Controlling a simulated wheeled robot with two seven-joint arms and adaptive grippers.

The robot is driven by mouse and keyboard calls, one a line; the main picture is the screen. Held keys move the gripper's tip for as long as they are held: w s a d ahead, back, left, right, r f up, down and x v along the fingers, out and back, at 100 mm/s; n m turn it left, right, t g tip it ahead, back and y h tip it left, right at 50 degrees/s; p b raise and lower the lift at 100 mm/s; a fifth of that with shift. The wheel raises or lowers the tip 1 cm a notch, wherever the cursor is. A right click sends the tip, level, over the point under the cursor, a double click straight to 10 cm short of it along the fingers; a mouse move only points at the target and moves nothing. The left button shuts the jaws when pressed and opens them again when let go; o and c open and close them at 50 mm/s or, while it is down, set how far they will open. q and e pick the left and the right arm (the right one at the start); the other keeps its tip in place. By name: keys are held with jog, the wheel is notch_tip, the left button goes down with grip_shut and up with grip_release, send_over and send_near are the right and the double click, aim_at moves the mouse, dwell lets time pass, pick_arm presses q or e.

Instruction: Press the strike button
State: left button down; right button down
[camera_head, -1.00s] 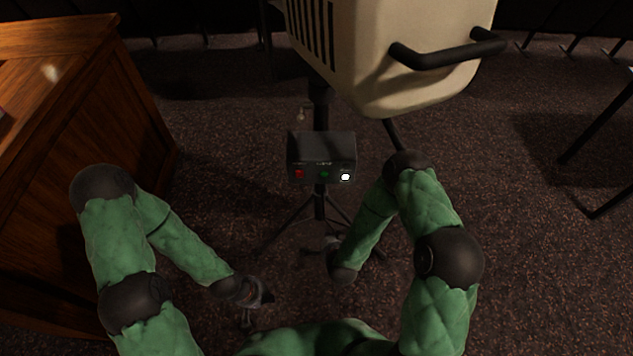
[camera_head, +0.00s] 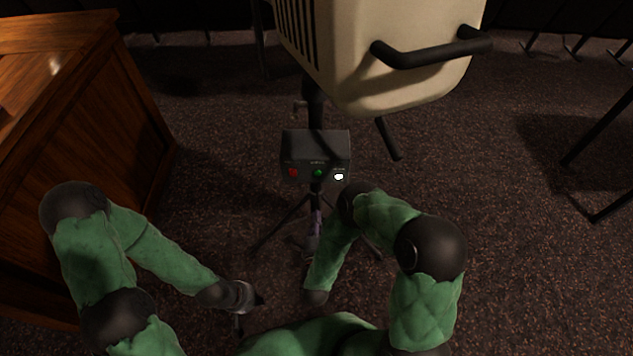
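A dark control box (camera_head: 316,145) is mounted on a stand below a large cream lamp housing. Its front has a red button (camera_head: 293,172), a green button (camera_head: 318,173) and a bright white button (camera_head: 339,177). The labels above them are too small to read, so I cannot tell which one is strike. My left gripper (camera_head: 248,302) is low, left of the stand and well apart from the box. My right gripper (camera_head: 313,238) is below the box, by the stand's pole, and looks apart from the buttons. Its fingers are dark and unclear.
The cream lamp housing (camera_head: 400,75) with a black handle (camera_head: 430,52) hangs over the box. Thin tripod legs (camera_head: 277,224) spread below it. A wooden desk (camera_head: 110,120) stands at the left. Dark metal legs (camera_head: 600,140) stand at the right. The carpet between is clear.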

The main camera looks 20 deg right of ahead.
aim_at(318, 175)
jog(key=b+x, duration=0.3)
jog(key=x, duration=1)
jog(key=shift+w+d+f+b, duration=0.1)
jog(key=shift+w+b, duration=0.2)
jog(key=shift+b, duration=0.1)
jog(key=shift+w, duration=0.2)
